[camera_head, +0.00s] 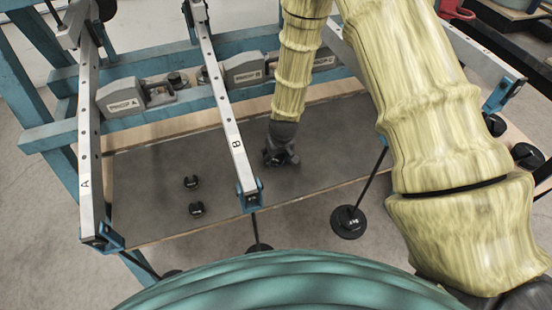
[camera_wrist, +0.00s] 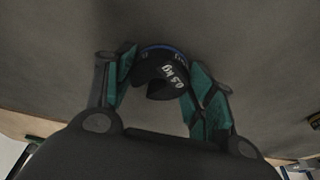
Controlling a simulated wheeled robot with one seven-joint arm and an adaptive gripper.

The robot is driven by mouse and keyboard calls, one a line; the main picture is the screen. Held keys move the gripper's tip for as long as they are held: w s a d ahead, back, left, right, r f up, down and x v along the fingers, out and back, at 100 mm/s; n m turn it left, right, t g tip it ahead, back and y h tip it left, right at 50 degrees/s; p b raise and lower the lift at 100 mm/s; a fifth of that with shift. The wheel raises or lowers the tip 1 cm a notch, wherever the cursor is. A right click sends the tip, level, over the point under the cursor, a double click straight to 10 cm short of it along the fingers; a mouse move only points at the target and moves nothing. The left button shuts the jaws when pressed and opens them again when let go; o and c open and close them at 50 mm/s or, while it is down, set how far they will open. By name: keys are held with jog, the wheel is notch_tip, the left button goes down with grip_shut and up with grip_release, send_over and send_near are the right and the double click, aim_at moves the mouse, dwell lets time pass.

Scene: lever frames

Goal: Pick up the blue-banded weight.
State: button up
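The blue-banded weight (camera_wrist: 163,72) is a dark slotted disc with a blue band along its far edge and white lettering that seems to read 0.5 kg. In the wrist view it lies between the two green-padded fingers of my gripper (camera_wrist: 162,76). In the head view my gripper (camera_head: 282,158) points down at the dark mat (camera_head: 230,200), right of lever B, and hides the weight.
Two other dark weights (camera_head: 191,182) (camera_head: 196,209) stand on the mat to the left. Lever A (camera_head: 89,140) and lever B (camera_head: 229,125) flank that area. A hanging disc (camera_head: 348,222) is at the front right. Grey blocks (camera_head: 122,97) (camera_head: 245,69) stand behind.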

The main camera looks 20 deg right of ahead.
jog(key=c, duration=0.6)
jog(key=shift+r, duration=0.1)
jog(key=shift+r, duration=0.55)
notch_tip(320, 180, up, 2)
jog(key=shift+r, duration=0.1)
jog(key=s+a, duration=0.1)
jog(key=s, duration=0.4)
jog(key=s+a+r, duration=0.1)
jog(key=s, duration=0.4)
jog(key=s+a, duration=0.1)
jog(key=s, duration=0.4)
jog(key=shift+a+r, duration=0.3)
jog(key=shift+a, duration=0.05)
jog(key=shift+s+r+p, duration=0.25)
jog(key=shift+p, duration=0.25)
jog(key=shift+r+p, duration=1.25)
jog(key=shift+p, duration=0.1)
